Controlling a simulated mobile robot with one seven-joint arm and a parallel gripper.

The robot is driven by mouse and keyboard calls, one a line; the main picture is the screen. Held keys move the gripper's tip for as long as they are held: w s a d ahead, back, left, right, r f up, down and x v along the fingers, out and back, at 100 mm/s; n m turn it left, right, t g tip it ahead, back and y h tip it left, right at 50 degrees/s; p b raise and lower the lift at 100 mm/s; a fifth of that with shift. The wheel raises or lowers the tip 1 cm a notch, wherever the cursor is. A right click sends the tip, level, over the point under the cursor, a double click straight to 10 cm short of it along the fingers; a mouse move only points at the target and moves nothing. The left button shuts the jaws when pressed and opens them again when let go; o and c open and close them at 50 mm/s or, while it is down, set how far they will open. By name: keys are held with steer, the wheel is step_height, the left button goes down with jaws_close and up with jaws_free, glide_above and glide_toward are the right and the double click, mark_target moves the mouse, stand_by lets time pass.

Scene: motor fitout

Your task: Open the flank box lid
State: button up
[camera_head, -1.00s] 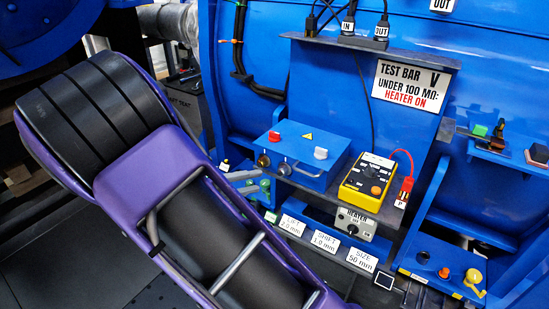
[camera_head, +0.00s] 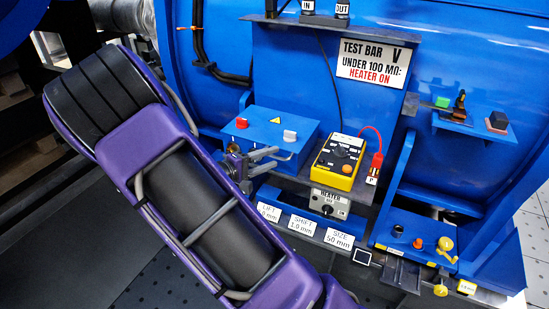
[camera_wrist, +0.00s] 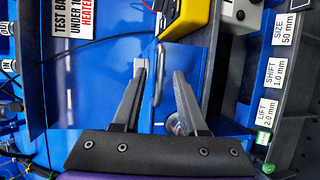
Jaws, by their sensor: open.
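The flank box (camera_head: 270,138) is a blue box with a red button, a white knob and a yellow warning triangle on its flat top. Its lid looks closed. A metal bar handle (camera_wrist: 159,60) is on the box face in the wrist view. My gripper (camera_wrist: 160,68) is open, with one finger on each side of the handle in that view. I cannot tell whether the fingers touch it or how deep it sits between them. In the head view my gripper (camera_head: 272,160) is at the front of the box, partly covering it.
A yellow tester (camera_head: 338,162) with a red probe (camera_head: 377,161) stands right of the box. Below are a heater switch (camera_head: 328,204) and white LIFT, SHIFT and SIZE labels. A test-bar sign (camera_head: 373,62) hangs behind. Another blue panel (camera_head: 415,237) is at right.

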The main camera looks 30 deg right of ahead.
steer(key=shift+x, duration=1.05)
jaws_close()
stand_by(0.7)
